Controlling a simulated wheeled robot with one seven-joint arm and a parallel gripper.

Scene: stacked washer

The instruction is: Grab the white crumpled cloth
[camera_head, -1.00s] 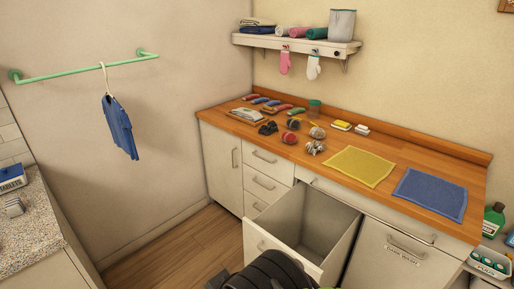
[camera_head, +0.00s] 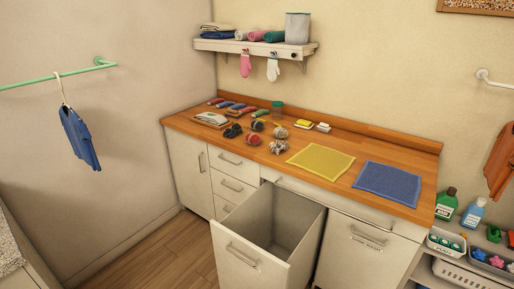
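A small crumpled whitish-grey bundle (camera_head: 279,147) lies on the wooden countertop (camera_head: 385,142), left of the yellow mat. It may be the white crumpled cloth, but it is too small to tell for sure. Other balled items lie close by: a grey-tan one (camera_head: 280,131) just behind it, a red and grey one (camera_head: 253,139) to its left and a dark one (camera_head: 233,130) farther left. My gripper is not in view.
A tall bin drawer (camera_head: 250,262) stands pulled out below the counter, in front of the bundle. A yellow mat (camera_head: 320,161) and a blue mat (camera_head: 388,183) lie on the counter. A shelf (camera_head: 255,46) hangs above. Wooden floor (camera_head: 180,255) is free at left.

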